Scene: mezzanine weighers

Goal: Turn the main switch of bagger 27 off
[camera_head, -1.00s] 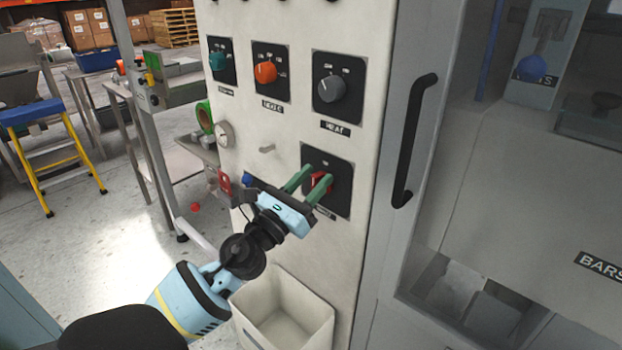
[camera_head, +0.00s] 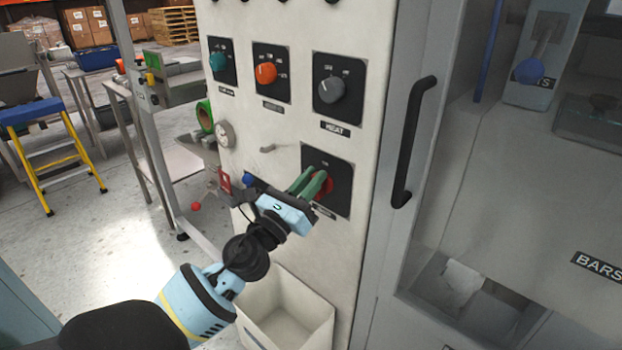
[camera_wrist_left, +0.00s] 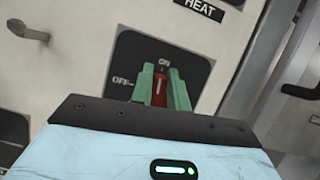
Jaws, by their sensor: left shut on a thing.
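The main switch is a red rotary handle (camera_head: 327,186) on a black square plate (camera_head: 341,200) low on the cream panel. In the left wrist view its red handle (camera_wrist_left: 159,90) stands between my green fingers, pointing toward the ON mark (camera_wrist_left: 165,63). The OFF mark (camera_wrist_left: 121,81) is to the left on the plate. My left gripper (camera_head: 315,180) is shut on the red handle, one finger on each side. Its fingers hide part of the handle in the head view. My right gripper is not in view.
Above are a green knob (camera_head: 218,61), an orange knob (camera_head: 266,73) and a grey HEAT knob (camera_head: 331,89). A small lever (camera_head: 268,149) juts out left of the switch. A black door handle (camera_head: 412,140) stands to the right. An open bin (camera_head: 285,308) is below.

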